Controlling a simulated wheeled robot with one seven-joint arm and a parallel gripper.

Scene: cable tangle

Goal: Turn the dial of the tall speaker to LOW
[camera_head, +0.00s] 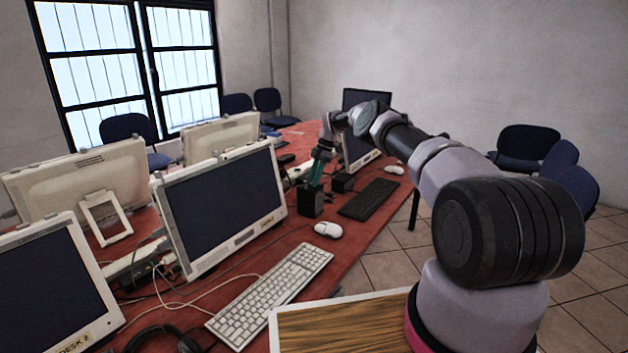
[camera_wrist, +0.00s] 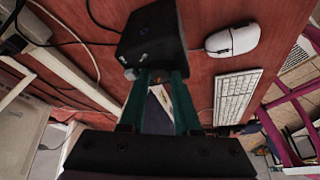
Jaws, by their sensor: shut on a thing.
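A black box-shaped speaker (camera_head: 311,202) stands on the red table between the white monitor and a black keyboard. A second, shorter black box (camera_head: 343,183) stands behind it to the right. In the wrist view, the dark speaker (camera_wrist: 152,36) is at top centre, right in front of my fingers. My gripper (camera_head: 316,181) reaches the tall speaker from above and behind, its teal fingers at the speaker. In the wrist view, my fingertips (camera_wrist: 160,74) meet the speaker's near edge and are closed on its dial, which they mostly hide. The dial's setting and markings cannot be read.
A white mouse (camera_head: 327,230) and white keyboard (camera_head: 271,291) lie in front of the speaker. A black keyboard (camera_head: 369,199) lies to its right. A monitor (camera_head: 222,207) stands close on the left. Loose cables (camera_wrist: 75,35) run beside the speaker.

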